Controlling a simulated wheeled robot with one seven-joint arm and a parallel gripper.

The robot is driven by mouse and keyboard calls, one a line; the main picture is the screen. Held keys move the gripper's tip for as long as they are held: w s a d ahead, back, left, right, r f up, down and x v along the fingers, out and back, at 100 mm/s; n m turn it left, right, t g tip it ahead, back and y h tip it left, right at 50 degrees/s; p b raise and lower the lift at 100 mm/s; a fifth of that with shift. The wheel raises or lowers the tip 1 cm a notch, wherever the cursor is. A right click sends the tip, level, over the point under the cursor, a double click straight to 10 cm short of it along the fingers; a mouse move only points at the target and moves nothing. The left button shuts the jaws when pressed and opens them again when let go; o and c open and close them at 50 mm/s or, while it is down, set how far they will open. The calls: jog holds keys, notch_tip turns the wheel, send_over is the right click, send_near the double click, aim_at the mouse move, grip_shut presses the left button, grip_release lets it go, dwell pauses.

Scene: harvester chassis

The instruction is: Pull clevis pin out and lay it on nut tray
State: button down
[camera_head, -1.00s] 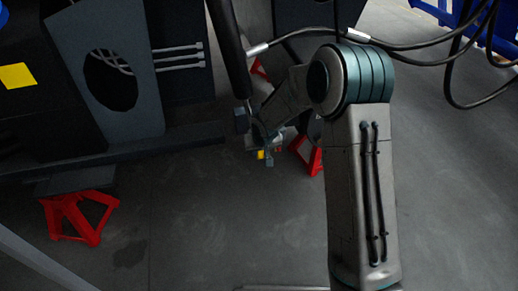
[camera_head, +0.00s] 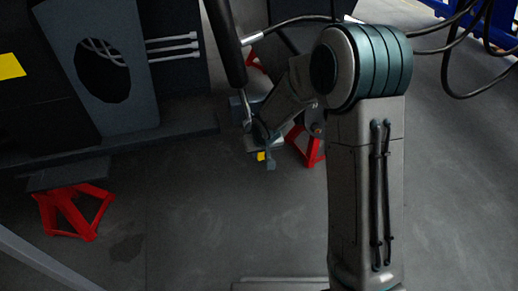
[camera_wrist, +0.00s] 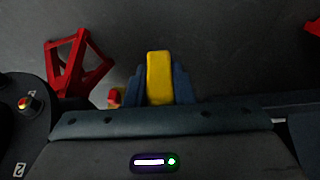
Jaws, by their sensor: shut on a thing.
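My gripper (camera_wrist: 158,85) is shut on a yellow piece (camera_wrist: 158,75), seen end-on between two blue-grey fingers in the wrist view. I take it to be the clevis pin; its shape beyond the fingers is hidden. In the head view my gripper (camera_head: 264,160) is small, below the lower end of a black cylinder (camera_head: 226,45) with a bright rod. A yellow spot shows there. My arm covers part of this spot, so I cannot tell whether the pin is still in a hole. I cannot make out the nut tray in either view.
Red stands hold up the dark chassis, one at left (camera_head: 74,211) and one beside my gripper (camera_head: 306,146). A dark beam (camera_head: 115,150) runs left of the gripper. Black hoses (camera_head: 452,90) hang at upper right. The grey floor in front is clear.

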jog(key=shift+s+d+b, duration=0.15)
jog(key=shift+s, duration=0.45)
jog(key=shift+s+d+b, duration=0.15)
jog(key=shift+s, duration=0.4)
jog(key=shift+d, duration=0.1)
jog(key=s+d+r+m+h, duration=0.1)
jog(key=d+r+m, duration=0.1)
jog(key=d, duration=0.6)
jog(key=s+d+r+m, duration=0.1)
jog(key=d+r, duration=0.2)
jog(key=d, duration=0.4)
notch_tip(320, 180, up, 25)
jog(key=s+p, duration=0.2)
jog(key=p, duration=3.3)
jog(key=shift+p, duration=0.35)
jog(key=shift+s+a+f, duration=0.1)
